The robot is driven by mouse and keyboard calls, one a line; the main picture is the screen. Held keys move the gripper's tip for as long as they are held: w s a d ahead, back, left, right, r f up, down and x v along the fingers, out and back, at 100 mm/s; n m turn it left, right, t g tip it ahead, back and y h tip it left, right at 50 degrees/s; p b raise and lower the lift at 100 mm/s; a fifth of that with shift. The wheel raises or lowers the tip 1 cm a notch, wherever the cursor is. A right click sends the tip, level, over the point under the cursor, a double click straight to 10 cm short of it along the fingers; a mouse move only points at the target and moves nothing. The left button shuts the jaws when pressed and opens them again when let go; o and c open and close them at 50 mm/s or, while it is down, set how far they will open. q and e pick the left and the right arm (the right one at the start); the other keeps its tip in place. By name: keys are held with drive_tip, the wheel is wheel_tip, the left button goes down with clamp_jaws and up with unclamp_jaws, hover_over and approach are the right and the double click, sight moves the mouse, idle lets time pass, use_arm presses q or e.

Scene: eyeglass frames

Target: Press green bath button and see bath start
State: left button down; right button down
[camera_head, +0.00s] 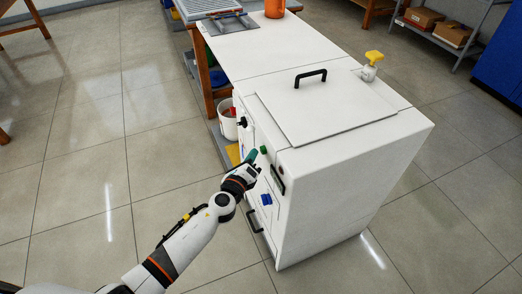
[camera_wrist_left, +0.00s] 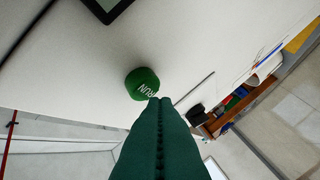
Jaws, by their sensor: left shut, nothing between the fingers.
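The green button (camera_head: 264,150) sits on the front face of the white bath cabinet (camera_head: 330,190). In the left wrist view the same round button (camera_wrist_left: 140,80) carries white lettering that reads RUN. My left gripper (camera_head: 253,155) is shut and empty, its green fingers pressed together. In the left wrist view the fingertips (camera_wrist_left: 160,101) are right at the button's lower right edge and overlap it slightly. I cannot tell whether they touch it or whether it is pushed in. No sign of the bath running can be made out. My right gripper is not in view.
The cabinet's lid (camera_head: 325,108) with a black handle is closed. A yellow-topped bottle (camera_head: 371,65) stands behind it. A black front handle (camera_head: 277,180) and a blue part (camera_head: 266,199) are close to my arm. A white bucket (camera_head: 228,124) stands left. The floor at left is clear.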

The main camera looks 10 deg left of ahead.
use_arm(q)
drive_tip(key=shift+w+d, duration=0.4)
drive_tip(key=shift+d, duration=0.2)
idle(0.8)
drive_tip(key=shift+a, duration=0.1)
drive_tip(key=shift+s+a, duration=0.5)
drive_tip(key=shift+a, duration=0.15)
drive_tip(key=shift+s+a+b, duration=0.15)
drive_tip(key=shift+s+a, duration=0.55)
drive_tip(key=shift+a, duration=0.35)
drive_tip(key=shift+s+a+b, duration=0.15)
drive_tip(key=shift+s+a, duration=0.55)
drive_tip(key=shift+a, duration=0.35)
